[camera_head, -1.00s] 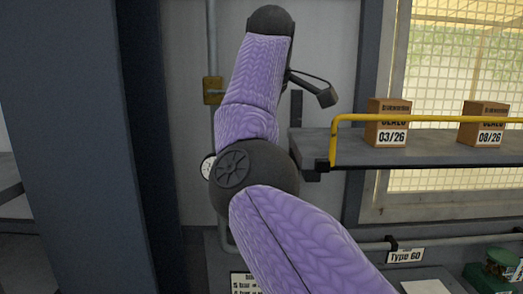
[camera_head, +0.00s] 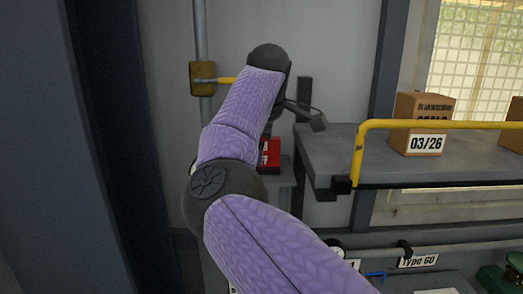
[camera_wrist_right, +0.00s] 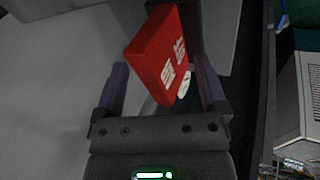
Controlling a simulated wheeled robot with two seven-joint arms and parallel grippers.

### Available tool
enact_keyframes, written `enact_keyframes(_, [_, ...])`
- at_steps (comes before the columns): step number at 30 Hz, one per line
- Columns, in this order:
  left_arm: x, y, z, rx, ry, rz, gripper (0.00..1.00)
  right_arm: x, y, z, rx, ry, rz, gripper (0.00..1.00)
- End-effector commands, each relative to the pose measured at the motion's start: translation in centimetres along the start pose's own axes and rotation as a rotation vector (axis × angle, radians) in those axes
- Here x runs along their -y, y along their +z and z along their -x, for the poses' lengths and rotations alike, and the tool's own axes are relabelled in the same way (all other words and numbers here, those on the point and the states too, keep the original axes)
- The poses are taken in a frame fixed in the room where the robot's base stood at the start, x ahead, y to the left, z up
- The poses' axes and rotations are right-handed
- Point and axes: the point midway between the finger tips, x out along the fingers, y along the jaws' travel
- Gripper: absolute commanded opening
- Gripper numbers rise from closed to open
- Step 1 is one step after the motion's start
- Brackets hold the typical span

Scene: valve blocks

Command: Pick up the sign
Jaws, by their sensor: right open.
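The sign is a red block with white lettering. In the head view the red sign (camera_head: 270,155) shows partly behind my right arm, on a grey surface beside the shelf. In the right wrist view the sign (camera_wrist_right: 160,52) stands tilted, between and beyond the fingers. My right gripper (camera_wrist_right: 162,75) is open, with one purple finger on each side of the sign's lower part. I cannot tell whether either finger touches it. In the head view my right arm mostly hides the gripper. My left gripper is in no view.
A grey shelf (camera_head: 385,172) with a yellow rail (camera_head: 358,150) and cardboard boxes (camera_head: 424,122) is right of my arm. A pipe with a yellow-handled valve (camera_head: 202,78) runs up the wall at left. A dark post (camera_head: 85,150) stands further left.

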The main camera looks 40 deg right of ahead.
Motion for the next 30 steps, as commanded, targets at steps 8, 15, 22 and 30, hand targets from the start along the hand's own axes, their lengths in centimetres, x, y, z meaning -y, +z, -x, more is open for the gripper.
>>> enact_keyframes(8, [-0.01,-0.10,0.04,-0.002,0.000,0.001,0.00,0.03,0.01,-0.35,-0.001,0.000,-0.001,0.81])
enact_keyframes(15, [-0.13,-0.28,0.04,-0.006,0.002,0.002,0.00,0.02,0.01,-0.32,-0.001,0.000,-0.001,0.30])
enact_keyframes(22, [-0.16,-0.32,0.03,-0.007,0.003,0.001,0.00,0.03,0.01,-0.35,-0.001,-0.001,-0.001,0.00])
enact_keyframes(30, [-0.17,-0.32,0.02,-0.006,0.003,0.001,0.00,0.04,0.01,-0.37,0.000,-0.002,-0.001,0.00])
